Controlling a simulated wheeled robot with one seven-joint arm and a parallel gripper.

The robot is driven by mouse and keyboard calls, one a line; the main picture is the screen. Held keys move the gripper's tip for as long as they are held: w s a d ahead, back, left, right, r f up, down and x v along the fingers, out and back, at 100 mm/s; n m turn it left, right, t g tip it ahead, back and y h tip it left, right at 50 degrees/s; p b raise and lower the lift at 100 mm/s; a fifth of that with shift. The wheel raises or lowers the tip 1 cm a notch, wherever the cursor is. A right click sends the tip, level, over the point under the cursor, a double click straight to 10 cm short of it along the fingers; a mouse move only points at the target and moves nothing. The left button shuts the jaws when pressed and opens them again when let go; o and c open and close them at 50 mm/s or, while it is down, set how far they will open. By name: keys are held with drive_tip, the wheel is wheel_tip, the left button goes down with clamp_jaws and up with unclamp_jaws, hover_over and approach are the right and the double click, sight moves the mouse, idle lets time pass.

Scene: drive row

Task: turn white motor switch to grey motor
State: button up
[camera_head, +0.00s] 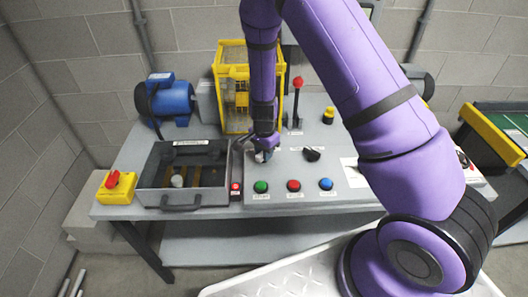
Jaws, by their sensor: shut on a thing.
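My gripper (263,151) reaches down onto the sloped grey control panel (335,180) and is shut on a small pale knob (261,157), which looks like the white motor switch. My fingers cover most of the knob, so I cannot tell where it points. A black rotary knob (312,155) is on the panel to its right. A blue motor (170,99) stands at the back left. A grey body (207,101) beside it is partly hidden by the yellow cage, and I cannot tell whether it is the grey motor.
Green (261,187), red (293,185) and blue (326,184) buttons line the panel front. A yellow cage (231,58) and a red-topped lever (298,84) stand behind. A grey open box (160,197) and a red-handled yellow switch box (117,185) are at left.

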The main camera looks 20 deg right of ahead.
drive_tip(key=o, duration=0.9)
drive_tip(key=shift+r, duration=0.1)
wheel_tip(320, 180, up, 11)
drive_tip(key=shift+f, duration=0.15)
idle(0.4)
